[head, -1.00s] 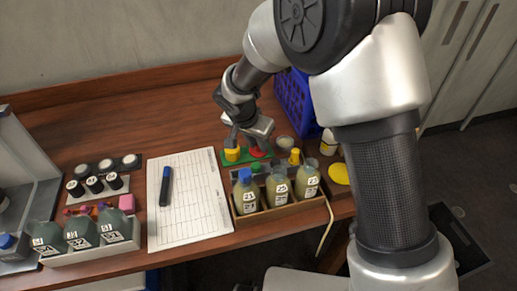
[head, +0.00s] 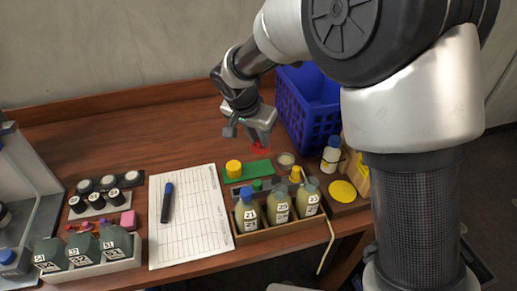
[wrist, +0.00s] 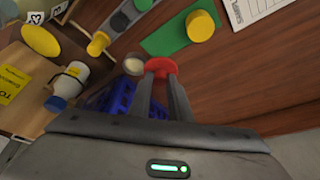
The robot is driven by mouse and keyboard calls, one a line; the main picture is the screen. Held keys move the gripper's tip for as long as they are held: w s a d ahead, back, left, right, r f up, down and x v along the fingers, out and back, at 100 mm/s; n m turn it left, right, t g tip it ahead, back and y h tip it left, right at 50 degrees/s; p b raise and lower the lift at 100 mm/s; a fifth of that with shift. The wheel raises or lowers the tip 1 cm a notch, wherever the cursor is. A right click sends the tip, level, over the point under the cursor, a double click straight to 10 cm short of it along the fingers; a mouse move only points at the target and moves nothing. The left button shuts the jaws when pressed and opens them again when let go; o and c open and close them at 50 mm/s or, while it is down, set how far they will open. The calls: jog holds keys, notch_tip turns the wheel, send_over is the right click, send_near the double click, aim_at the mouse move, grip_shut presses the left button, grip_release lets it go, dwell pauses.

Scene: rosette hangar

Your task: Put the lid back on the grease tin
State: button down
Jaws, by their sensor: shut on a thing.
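My gripper (head: 252,138) is shut on a red lid (head: 258,148), a flat disc. It holds the lid above the table, and the lid also shows between the fingertips in the wrist view (wrist: 160,66). A small round open tin with pale contents (head: 285,159), seemingly the grease tin, stands at the right end of a green mat (head: 262,170). The tin also shows in the wrist view (wrist: 134,64), just left of the lid. The lid is apart from the tin.
A yellow cylinder (head: 233,169) stands on the green mat. A blue crate (head: 312,105) is behind, with a white bottle (head: 331,154) and a yellow disc (head: 342,190) to the right. A wooden box (head: 280,228) of bottles is in front. The table's back left is clear.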

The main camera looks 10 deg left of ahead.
jog(key=w+d+p, duration=0.2)
jog(key=w+d, duration=0.2)
jog(key=d, duration=0.4)
jog(key=shift+s+a+f+b, duration=0.1)
jog(key=shift+f+b, duration=0.6)
jog(key=shift+f, duration=0.65)
jog(key=shift+s+a+f+b, duration=0.1)
jog(key=shift+f+b, duration=0.6)
jog(key=shift+f, duration=0.65)
jog(key=shift+f+b, duration=0.5)
jog(key=shift+b, duration=0.1)
jog(key=shift+b, duration=0.7)
jog(key=shift+f+b, duration=0.2)
jog(key=shift+b, duration=0.6)
